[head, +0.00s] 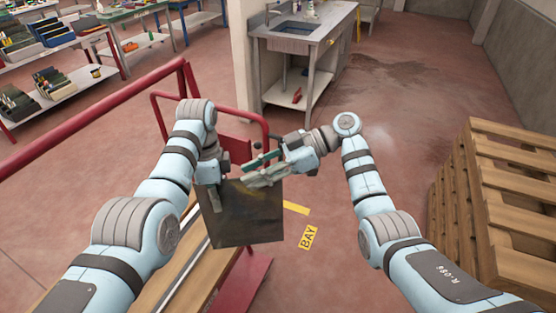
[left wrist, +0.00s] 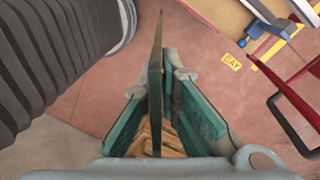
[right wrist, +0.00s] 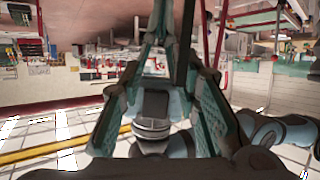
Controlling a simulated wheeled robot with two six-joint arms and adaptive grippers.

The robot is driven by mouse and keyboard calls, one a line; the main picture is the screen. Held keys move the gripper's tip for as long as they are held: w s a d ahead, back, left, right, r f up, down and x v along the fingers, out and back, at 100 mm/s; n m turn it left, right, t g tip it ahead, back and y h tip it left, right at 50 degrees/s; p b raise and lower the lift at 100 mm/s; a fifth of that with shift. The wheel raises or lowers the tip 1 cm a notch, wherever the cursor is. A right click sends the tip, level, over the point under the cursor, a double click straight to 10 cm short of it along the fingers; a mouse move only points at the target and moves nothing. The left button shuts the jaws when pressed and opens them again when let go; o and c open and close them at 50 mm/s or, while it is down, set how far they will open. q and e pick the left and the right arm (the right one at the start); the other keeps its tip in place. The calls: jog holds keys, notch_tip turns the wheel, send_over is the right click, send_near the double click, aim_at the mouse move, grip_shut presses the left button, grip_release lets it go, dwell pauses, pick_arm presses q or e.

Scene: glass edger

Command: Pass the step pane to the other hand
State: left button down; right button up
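The step pane (head: 245,222) is a dark, flat, squarish sheet hanging below my two grippers in the head view. In the left wrist view the pane (left wrist: 155,95) is seen edge-on between the green pads. My left gripper (head: 213,185) is shut on its upper left part. My right gripper (head: 262,172) is at the pane's top edge, one finger in front and one behind.
A red-railed cart (head: 240,280) stands below and left of the pane. Wooden pallets (head: 500,205) are stacked at right. A sink bench (head: 300,40) stands behind, and shelves with bins (head: 50,85) at far left. A yellow BAY mark (head: 308,237) lies on open floor.

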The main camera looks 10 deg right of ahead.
aim_at(236, 180)
pick_arm(q)
jog(key=shift+r, duration=0.1)
pick_arm(e)
jog(key=x, duration=0.4)
jog(key=shift+a+f, duration=0.15)
jog(key=shift+a, duration=0.25)
grip_shut()
pick_arm(q)
jog(key=c, duration=1.7)
grip_release()
pick_arm(e)
jog(key=shift+d, duration=0.1)
